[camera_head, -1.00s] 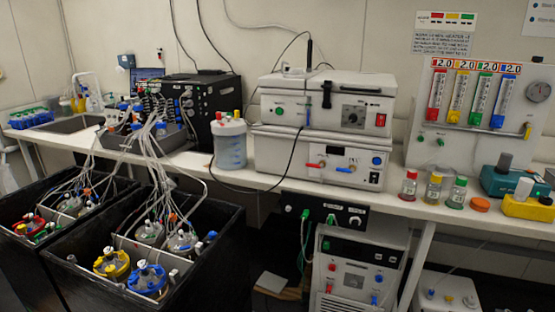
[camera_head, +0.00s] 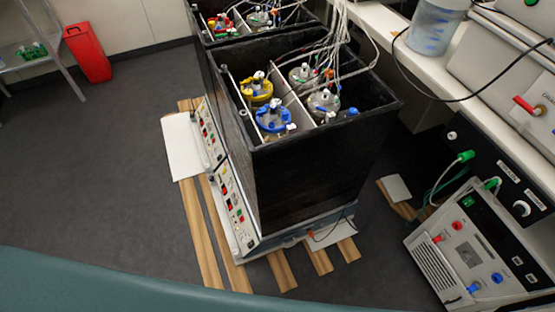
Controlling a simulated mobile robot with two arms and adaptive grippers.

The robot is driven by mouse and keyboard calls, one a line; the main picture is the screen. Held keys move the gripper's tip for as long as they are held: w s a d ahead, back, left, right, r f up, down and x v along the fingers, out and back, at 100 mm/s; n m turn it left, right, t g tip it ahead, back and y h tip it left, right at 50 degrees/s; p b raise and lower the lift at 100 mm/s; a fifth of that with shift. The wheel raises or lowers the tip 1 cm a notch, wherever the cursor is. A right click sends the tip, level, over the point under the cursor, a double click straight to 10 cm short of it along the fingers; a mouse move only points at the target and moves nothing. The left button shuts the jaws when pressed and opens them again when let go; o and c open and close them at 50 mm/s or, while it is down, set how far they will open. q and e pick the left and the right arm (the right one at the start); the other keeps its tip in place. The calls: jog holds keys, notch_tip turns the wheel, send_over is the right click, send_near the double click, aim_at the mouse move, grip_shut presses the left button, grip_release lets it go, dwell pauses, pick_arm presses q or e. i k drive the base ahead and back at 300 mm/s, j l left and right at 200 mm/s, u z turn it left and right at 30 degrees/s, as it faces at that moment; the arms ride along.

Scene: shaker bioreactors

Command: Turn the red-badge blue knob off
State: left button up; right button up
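Neither of my grippers is in view. Several blue knobs show, and I cannot tell which one carries a red badge. A blue knob (camera_head: 497,277) sits on the front of the white floor unit (camera_head: 433,272) at the lower right. A second blue knob (camera_head: 473,287) is just left of it. Red knobs (camera_head: 437,238) are higher on the same front. The black shaker box (camera_head: 320,185) has control panels on its left side. The near panel (camera_head: 238,205) and far panel (camera_head: 208,130) carry small red, green and white controls, too small to read.
Wooden slats (camera_head: 202,235) lie under the shaker. Vessels with yellow (camera_head: 256,88) and blue (camera_head: 273,118) tops stand inside it, with tubes rising. A red bin (camera_head: 88,52) stands by the far wall. The grey floor (camera_head: 110,170) at left is clear.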

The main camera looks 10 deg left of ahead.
aim_at(352, 112)
jog(key=i+l+u, duration=0.15)
jog(key=l+u, duration=0.35)
jog(key=l, duration=0.45)
jog(key=l+u, duration=0.5)
jog(key=l, duration=0.45)
jog(key=k+j+z, duration=0.1)
jog(key=z, duration=0.3)
jog(key=k+j+z, duration=0.1)
jog(key=z, duration=0.25)
jog(key=k+j+z, duration=0.15)
jog(key=z, duration=0.25)
